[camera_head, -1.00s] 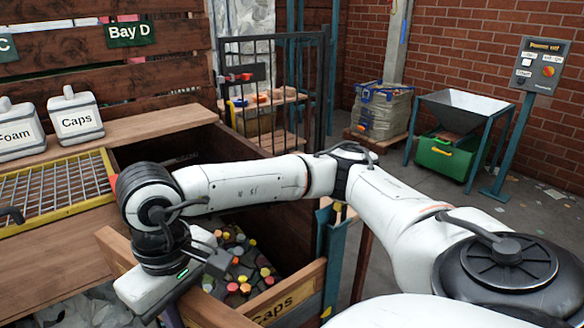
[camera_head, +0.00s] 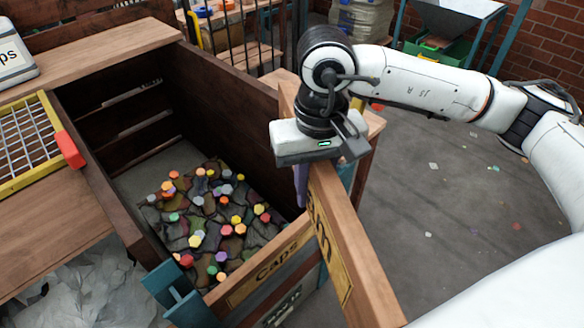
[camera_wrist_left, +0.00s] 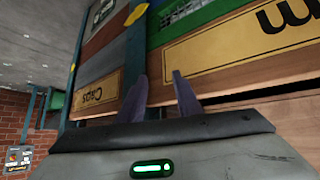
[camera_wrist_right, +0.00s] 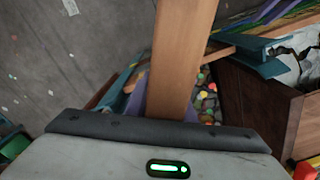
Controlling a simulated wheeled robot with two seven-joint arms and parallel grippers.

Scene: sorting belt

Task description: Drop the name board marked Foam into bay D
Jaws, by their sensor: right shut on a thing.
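The Foam name board (camera_head: 352,262) is a long wooden plank with a yellow label; only its last letters show in the head view. My right gripper (camera_head: 302,185) is shut on it and holds it tilted above the front right corner of the cap-filled bin (camera_head: 128,215). In the right wrist view the plank (camera_wrist_right: 180,60) stands between the fingers. A plank with a yellow label ending in "m" (camera_wrist_left: 285,30) also shows in the left wrist view. My left gripper (camera_wrist_left: 162,95) appears open and empty beneath the planks; it is outside the head view. No Bay D sign shows now.
The Caps board (camera_head: 275,263) stands across the bin's front. A teal bracket (camera_head: 175,292) is at its left front corner. The floor at right (camera_head: 450,190) is mostly clear.

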